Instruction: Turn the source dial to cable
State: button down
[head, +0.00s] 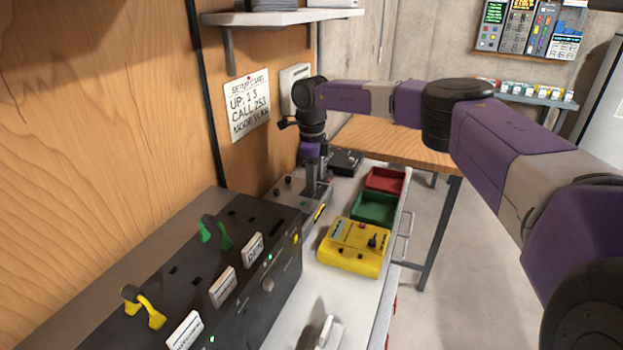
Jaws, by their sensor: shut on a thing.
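My gripper (318,188) points down at a low grey box (289,194) on the bench by the wooden wall. It is shut on what appears to be the source dial on top of this box. The dial is hidden by the fingers, so its pointer and the cable mark cannot be read. Small dark knobs show on the box's left part, clear of the fingers.
A yellow box (354,247), a green tray (375,208) and a red tray (385,180) lie right of the gripper. A wooden table (400,142) stands behind. Floor on the right is clear.

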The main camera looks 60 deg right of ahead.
jog(key=shift+n, duration=0.5)
jog(key=c, duration=1.1)
grip_release()
jog(key=shift+c, duration=0.2)
notch_tip(320, 180, up, 8)
jog(key=shift+f+b, duration=0.1)
jog(key=shift+b, duration=0.5)
